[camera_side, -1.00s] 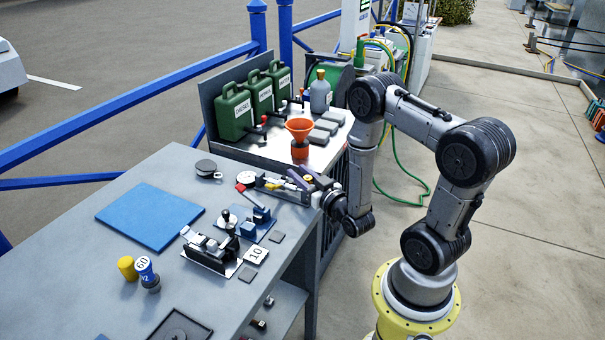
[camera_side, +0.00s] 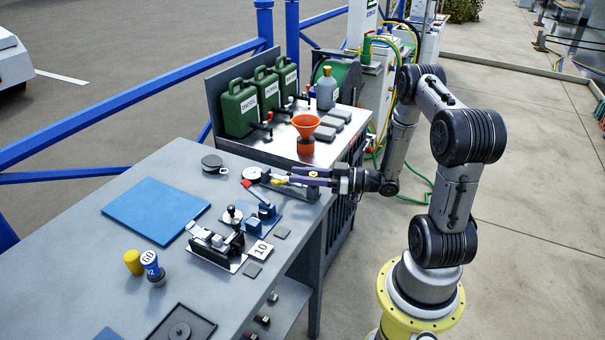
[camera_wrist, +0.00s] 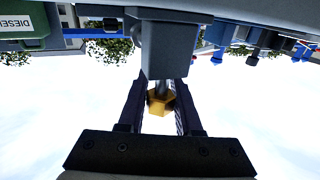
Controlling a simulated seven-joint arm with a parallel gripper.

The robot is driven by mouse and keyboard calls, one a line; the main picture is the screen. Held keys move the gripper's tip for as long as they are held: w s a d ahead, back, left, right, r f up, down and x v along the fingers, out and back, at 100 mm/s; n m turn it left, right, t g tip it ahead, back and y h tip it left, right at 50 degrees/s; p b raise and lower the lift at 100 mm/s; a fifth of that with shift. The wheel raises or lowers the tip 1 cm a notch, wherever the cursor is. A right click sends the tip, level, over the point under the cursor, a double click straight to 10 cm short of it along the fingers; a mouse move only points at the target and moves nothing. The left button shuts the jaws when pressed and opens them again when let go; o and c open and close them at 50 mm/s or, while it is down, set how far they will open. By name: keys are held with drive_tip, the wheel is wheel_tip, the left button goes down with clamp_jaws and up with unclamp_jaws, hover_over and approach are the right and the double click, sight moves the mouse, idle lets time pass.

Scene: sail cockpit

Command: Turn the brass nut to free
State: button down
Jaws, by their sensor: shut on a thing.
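The brass nut (camera_wrist: 160,101) is a hex nut at the end of a grey rod in the wrist view. The rod comes out of a grey block (camera_wrist: 166,45). My gripper (camera_wrist: 159,93) has one dark finger on each side of the nut and is shut on it.
A red-handled part (camera_side: 251,183) and a round white dial (camera_side: 252,173) lie left of my gripper. A blue mat (camera_side: 156,210) and small clamps (camera_side: 217,241) occupy the grey workbench (camera_side: 120,290).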

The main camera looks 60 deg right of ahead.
sight(313, 174)
drive_tip(key=shift+s+a+n+g+y, duration=0.1)
drive_tip(key=shift+a+n+g+y, duration=0.05)
drive_tip(key=shift+n+g+y, duration=0.7)
drive_tip(key=shift+s+a+n+g+y, duration=0.15)
drive_tip(key=shift+n+g+y, duration=0.35)
drive_tip(key=shift+y, duration=0.6)
drive_tip(key=shift+a+n+g+y, duration=0.2)
drive_tip(key=shift+n+g+y, duration=0.25)
drive_tip(key=shift+n+y, duration=0.45)
drive_tip(key=c, duration=0.6)
unclamp_jaws()
drive_tip(key=v, duration=0.2)
drive_tip(key=shift+s+d, duration=0.25)
drive_tip(key=shift+d, duration=0.05)
wheel_tip(313, 174, up, 6)
drive_tip(key=shift+s+f, duration=0.1)
drive_tip(key=shift+f, duration=0.1)
drive_tip(key=shift+r, duration=0.75)
